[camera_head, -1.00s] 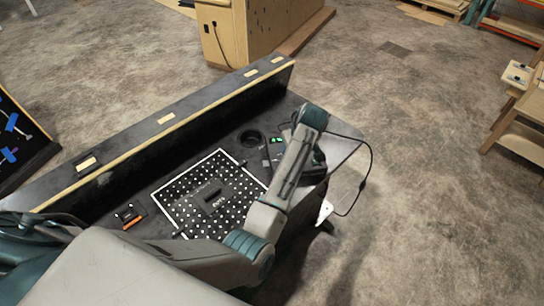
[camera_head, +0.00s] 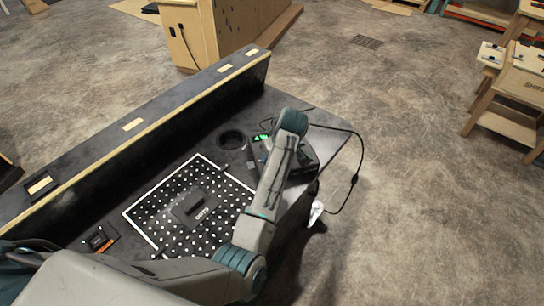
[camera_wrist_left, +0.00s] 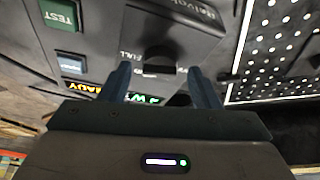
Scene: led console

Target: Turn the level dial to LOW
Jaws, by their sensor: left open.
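The dark console (camera_head: 303,162) sits near the right end of the bench, partly hidden behind my left arm in the head view. In the left wrist view, the console face (camera_wrist_left: 105,25) fills the upper left and middle. The dark level dial (camera_wrist_left: 160,58) shows there with the word FULL beside it. My left gripper (camera_wrist_left: 160,72) is open, with one finger to each side of the dial in the picture. I cannot tell whether the fingers touch it. A green TEST button (camera_wrist_left: 60,14), a blue button (camera_wrist_left: 72,64) and a lit letter display (camera_wrist_left: 88,88) lie to the left.
A white-dotted dark mat (camera_head: 160,213) with a dark block (camera_head: 195,207) lies left of the console. A round hole (camera_head: 231,139) is behind. A raised ledge (camera_head: 130,125) runs along the bench's back. A cable (camera_head: 357,165) loops off the right edge.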

